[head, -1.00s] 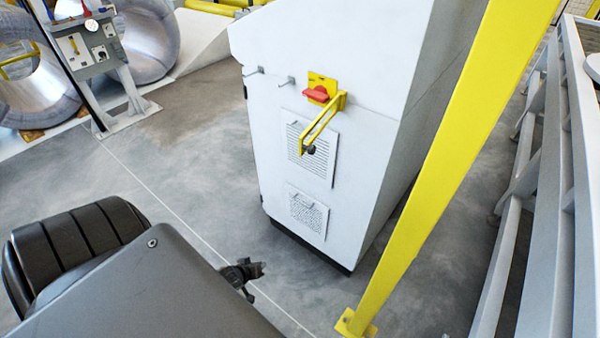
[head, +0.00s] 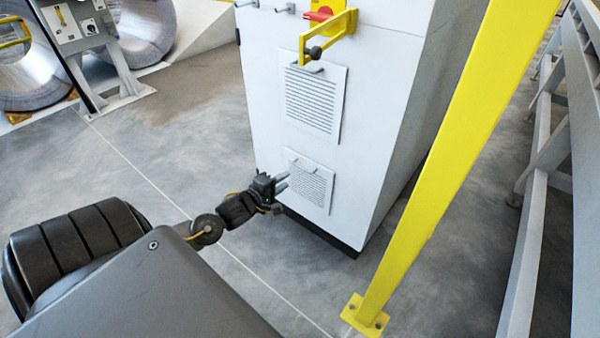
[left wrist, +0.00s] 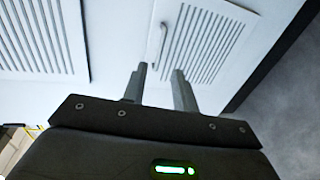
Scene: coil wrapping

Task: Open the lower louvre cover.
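The lower louvre cover (head: 311,183) is a small white slatted panel low on the front of the white cabinet. It sits flush and looks closed, with a small bar handle (head: 294,163) near its top left. In the left wrist view the lower cover (left wrist: 208,40) is at the upper right, its handle (left wrist: 158,42) ahead of the fingers. My left gripper (head: 284,180) is at the cover's left side in the head view. In the left wrist view its two fingers (left wrist: 160,80) are apart, with nothing between them, short of the handle. My right gripper is not in view.
The upper louvre cover (head: 312,100) is above, with a yellow bracket (head: 330,38) and red switch (head: 318,16) over it. A yellow post (head: 440,150) stands right of the cabinet, and a grey railing (head: 545,150) beyond. Open floor lies left.

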